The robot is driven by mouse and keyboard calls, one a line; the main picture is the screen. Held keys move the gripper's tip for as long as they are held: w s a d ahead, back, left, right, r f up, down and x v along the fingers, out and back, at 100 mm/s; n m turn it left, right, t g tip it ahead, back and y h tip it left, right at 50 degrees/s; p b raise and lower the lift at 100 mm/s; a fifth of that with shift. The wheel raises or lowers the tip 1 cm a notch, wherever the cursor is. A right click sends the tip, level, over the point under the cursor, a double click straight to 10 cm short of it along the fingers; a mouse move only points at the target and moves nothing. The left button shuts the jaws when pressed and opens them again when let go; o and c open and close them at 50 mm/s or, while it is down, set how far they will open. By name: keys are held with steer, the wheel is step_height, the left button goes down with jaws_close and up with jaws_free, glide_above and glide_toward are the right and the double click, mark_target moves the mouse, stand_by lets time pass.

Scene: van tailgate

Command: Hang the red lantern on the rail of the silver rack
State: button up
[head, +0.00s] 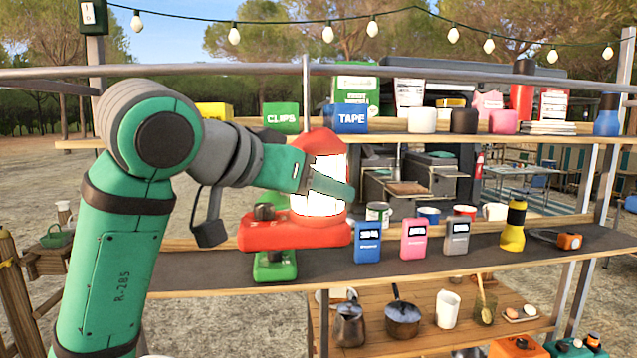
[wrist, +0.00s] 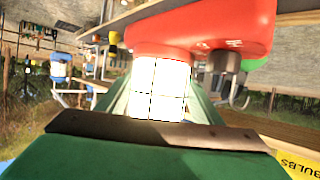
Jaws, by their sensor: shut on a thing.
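The red lantern (head: 320,142) has a red top, a glowing white globe and a wide red base (head: 290,232). In the head view it is upright in front of the shelves, left of centre. My gripper (head: 330,185) reaches it from the left and is shut on it at the globe. In the wrist view, the lit globe (wrist: 158,88) lies at my gripper (wrist: 150,115), with the red base above it in the picture. I cannot tell whether the base touches the shelf. A long silver rail (head: 430,70) crosses above the shelves; which part is the silver rack is unclear.
A green lantern-like thing (head: 275,266) is partly hidden behind the red base. Blue, pink and grey boxes (head: 413,240) and a yellow flashlight (head: 513,227) stand on the middle shelf (head: 400,268). Bulbs hang overhead.

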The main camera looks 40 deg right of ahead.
steer(key=shift+s, duration=0.1)
steer(key=o, duration=1.8)
steer(key=shift+d, duration=0.1)
steer(key=v, duration=1.1)
